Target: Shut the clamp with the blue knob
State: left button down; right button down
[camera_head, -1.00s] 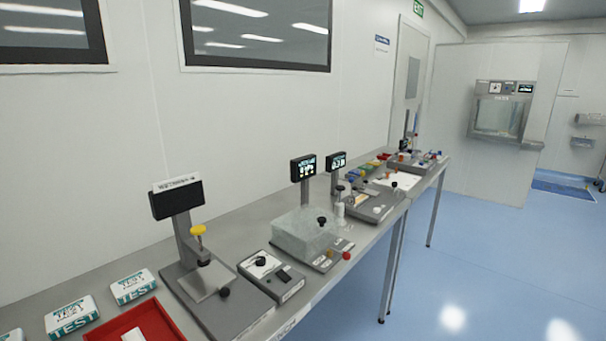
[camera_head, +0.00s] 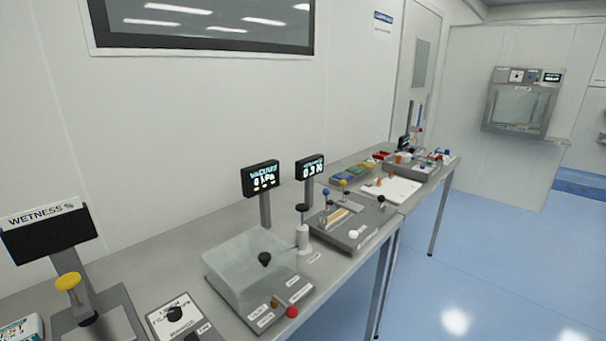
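A small blue knob (camera_head: 325,192) stands upright on a thin post at the left end of a grey tester (camera_head: 355,244), on the bench right of the middle of the view. It looks like the blue knob of a clamp, but it is too small to tell whether the clamp is open or shut. A yellow knob (camera_head: 343,183) stands just right of it. A pale strip (camera_head: 340,216) lies on the tester near both knobs. Neither of my grippers is in view.
A clear vacuum box (camera_head: 240,262) and a white post with a black knob (camera_head: 303,234) stand left of the tester. A white board (camera_head: 392,189) and coloured bins (camera_head: 358,168) lie beyond it. The blue floor (camera_head: 480,250) in front of the bench is clear.

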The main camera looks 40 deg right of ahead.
aim_at(326, 191)
jog(key=i+l, duration=0.1)
jog(key=l, duration=0.95)
jog(key=i+l+u, duration=0.1)
jog(key=l, duration=0.9)
